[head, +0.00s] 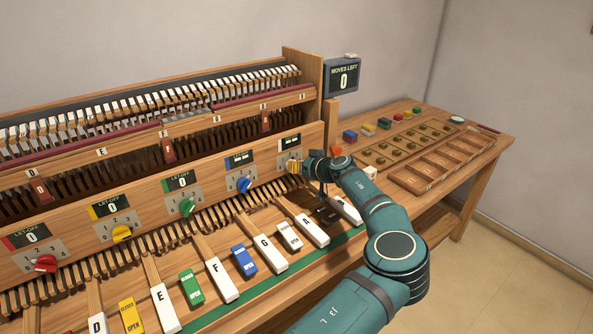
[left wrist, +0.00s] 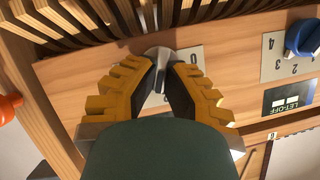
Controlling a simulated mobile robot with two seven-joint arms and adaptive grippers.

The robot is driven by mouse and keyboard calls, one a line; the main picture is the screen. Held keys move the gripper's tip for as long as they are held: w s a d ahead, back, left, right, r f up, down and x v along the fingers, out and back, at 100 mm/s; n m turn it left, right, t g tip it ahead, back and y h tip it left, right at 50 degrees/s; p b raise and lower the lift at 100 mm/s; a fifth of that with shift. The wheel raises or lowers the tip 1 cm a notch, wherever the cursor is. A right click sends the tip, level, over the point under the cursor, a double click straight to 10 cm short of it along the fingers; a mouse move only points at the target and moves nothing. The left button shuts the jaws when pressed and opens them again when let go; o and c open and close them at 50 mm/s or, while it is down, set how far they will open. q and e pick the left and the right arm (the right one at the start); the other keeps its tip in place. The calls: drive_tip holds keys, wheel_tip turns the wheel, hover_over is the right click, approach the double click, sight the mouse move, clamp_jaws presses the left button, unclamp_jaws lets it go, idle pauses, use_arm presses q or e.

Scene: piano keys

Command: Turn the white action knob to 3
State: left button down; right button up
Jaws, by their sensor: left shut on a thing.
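The white action knob (left wrist: 158,56) shows pale grey-white in the left wrist view, on a light plate (left wrist: 188,72) with an upside-down 0 beside it. My left gripper (left wrist: 163,76), with ribbed yellow fingers, is shut on this knob, one finger on each side. In the head view my left gripper (head: 295,167) is at the right end of the knob panel and hides the knob. A dark display (head: 289,142) sits just above it. The knob's exact pointing direction is hard to read. My right gripper is not in view.
A blue knob (head: 244,185) is the left neighbour, then green (head: 186,207), yellow (head: 122,233) and red (head: 46,264) knobs. Piano keys (head: 222,280) lie below the panel. A "MOVES LEFT" display (head: 343,79) reads 0. Coloured blocks and a wooden tray (head: 449,160) lie at right.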

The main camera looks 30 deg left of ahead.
use_arm(q)
drive_tip(key=m+g+y+b, duration=0.1)
drive_tip(key=m, duration=0.2)
drive_tip(key=shift+w+f+g, duration=0.1)
drive_tip(key=shift+w+g, duration=0.05)
drive_tip(key=shift+g, duration=0.15)
idle(0.4)
drive_tip(key=c, duration=1)
unclamp_jaws()
drive_tip(key=shift+a, duration=0.1)
drive_tip(key=shift+c, duration=0.2)
drive_tip(key=shift+d+m, duration=0.2)
drive_tip(key=shift+m, duration=0.1)
drive_tip(key=v, duration=1.1)
drive_tip(key=shift+d, duration=0.35)
